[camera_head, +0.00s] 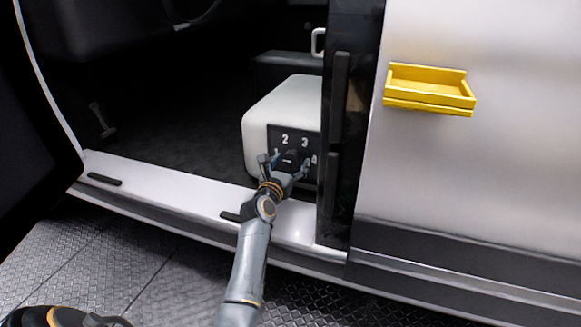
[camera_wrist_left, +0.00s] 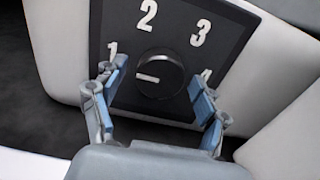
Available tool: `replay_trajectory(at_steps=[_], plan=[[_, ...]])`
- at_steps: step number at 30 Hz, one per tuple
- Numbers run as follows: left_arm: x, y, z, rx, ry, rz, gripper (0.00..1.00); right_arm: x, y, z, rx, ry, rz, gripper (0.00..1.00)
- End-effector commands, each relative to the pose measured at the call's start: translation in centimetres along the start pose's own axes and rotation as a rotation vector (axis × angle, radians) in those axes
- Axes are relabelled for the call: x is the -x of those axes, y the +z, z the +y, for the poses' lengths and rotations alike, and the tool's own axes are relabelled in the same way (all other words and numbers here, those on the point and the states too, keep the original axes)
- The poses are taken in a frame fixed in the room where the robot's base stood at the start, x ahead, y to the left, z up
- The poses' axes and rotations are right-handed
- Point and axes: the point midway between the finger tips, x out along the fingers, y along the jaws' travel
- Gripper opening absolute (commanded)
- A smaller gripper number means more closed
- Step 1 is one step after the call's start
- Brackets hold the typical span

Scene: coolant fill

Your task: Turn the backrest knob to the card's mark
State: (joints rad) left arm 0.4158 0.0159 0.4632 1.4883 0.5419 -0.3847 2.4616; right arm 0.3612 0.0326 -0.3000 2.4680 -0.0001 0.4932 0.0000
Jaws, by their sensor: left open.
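The backrest knob (camera_wrist_left: 160,76) is a round black dial on a dark panel (camera_wrist_left: 183,27) with white numbers 1 to 4. In the left wrist view its white pointer line points left, a little below the number 1. My left gripper (camera_wrist_left: 155,92) is open, with its blue-padded fingers on either side of the knob and a gap on each side. In the head view the left gripper (camera_head: 284,166) is in front of the panel and the knob (camera_head: 291,158) is partly covered. No card shows. My right gripper does not show clearly.
The panel is on a white seat box (camera_head: 283,101) inside the vehicle's open doorway. A dark door pillar (camera_head: 347,130) stands close to the right of it. A yellow tray (camera_head: 428,103) hangs on the white outer side. The white sill (camera_head: 170,186) runs below.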

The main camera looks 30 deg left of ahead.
Motion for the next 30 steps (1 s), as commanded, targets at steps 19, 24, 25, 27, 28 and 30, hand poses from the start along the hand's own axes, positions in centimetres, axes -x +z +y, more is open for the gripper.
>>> replay_trajectory(at_steps=[19,24,25,27,28,30], plan=[[0.0,0.0,0.0,-0.004,0.0,0.0,0.18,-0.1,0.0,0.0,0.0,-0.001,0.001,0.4],[0.0,0.1,0.0,-0.036,0.0,0.001,0.18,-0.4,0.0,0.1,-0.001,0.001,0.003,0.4],[0.0,0.2,0.0,-0.048,0.0,0.001,0.18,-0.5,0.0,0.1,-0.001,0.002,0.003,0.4],[0.0,0.2,0.0,-0.08,0.001,0.001,0.18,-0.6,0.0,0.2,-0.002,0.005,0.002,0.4],[0.0,0.2,0.0,-0.096,0.001,0.001,0.18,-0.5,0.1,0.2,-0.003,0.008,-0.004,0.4],[0.0,0.3,0.1,-0.142,0.0,0.002,0.18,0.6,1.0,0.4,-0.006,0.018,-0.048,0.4]])
